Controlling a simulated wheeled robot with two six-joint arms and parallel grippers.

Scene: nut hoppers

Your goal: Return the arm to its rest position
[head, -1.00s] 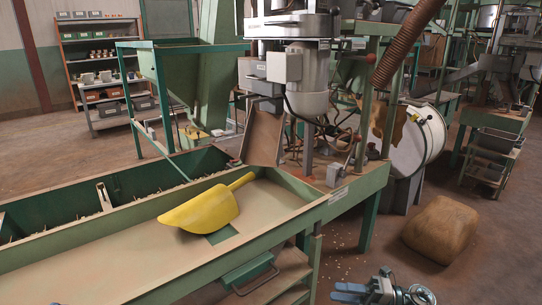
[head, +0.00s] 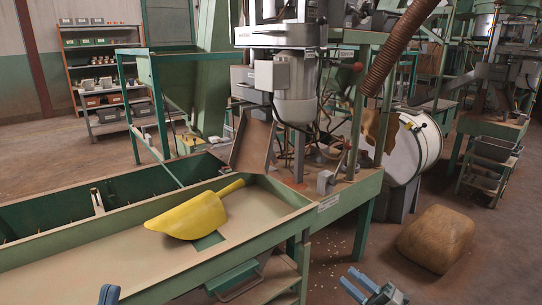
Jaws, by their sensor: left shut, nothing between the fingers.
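My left gripper (head: 109,294) shows only as a blue tip at the bottom edge, left of centre, in front of the green trough. It is shut with nothing held; the rest of that arm is out of frame. My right gripper (head: 351,284) is at the bottom edge, right of centre, above the floor. Its two blue fingers stand apart with nothing between them. A yellow scoop (head: 188,217) lies in the tray of the green trough (head: 250,253), away from both grippers.
A machine with a grey motor (head: 295,98) and a chute (head: 252,145) stands behind the trough. A brown sack (head: 436,238) lies on the floor at right, near a white drum (head: 416,146). Shelves (head: 101,75) stand at back left. Floor between trough and sack is open.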

